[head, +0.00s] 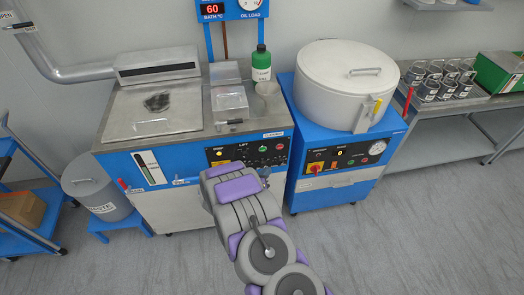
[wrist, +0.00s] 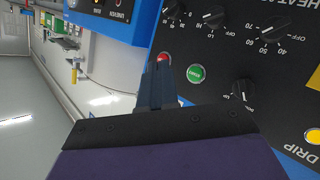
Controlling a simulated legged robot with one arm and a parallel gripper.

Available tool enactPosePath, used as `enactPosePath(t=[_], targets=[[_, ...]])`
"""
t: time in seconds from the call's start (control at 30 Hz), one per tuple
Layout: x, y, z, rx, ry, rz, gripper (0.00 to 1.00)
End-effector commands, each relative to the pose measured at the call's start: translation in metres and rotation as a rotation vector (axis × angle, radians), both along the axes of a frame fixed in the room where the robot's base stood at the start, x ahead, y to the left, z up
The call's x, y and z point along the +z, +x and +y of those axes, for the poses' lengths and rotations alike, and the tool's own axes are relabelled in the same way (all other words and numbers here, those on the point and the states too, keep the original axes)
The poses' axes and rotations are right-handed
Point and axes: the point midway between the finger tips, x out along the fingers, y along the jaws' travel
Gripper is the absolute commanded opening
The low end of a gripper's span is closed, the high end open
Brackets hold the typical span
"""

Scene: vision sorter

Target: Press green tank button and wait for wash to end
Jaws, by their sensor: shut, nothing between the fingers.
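The blue washing tank (head: 165,160) with a steel top stands left of centre in the head view. Its black front panel (head: 245,152) carries knobs and lights. The green button (wrist: 196,73) shows clearly on the panel in the wrist view, with a red button (wrist: 162,58) beside it. My gripper (head: 264,173) is at the panel's lower edge in the head view, partly hidden by my arm. In the wrist view my gripper (wrist: 163,72) is shut and empty. Its fingertips overlap the red button's edge and lie left of the green button; contact cannot be told.
A white round drum (head: 335,85) on a blue cabinet stands to the right. A grey bin (head: 95,198) and a blue cart stand at left. A bench (head: 450,105) with metal cups is at far right. The floor in front is clear.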

Motion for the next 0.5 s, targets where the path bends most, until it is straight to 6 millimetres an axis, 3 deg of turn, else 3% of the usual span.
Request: enactPosePath(t=[0.5], targets=[[-0.001,0.061,0.018,-0.001,-0.003,-0.001,0.0]])
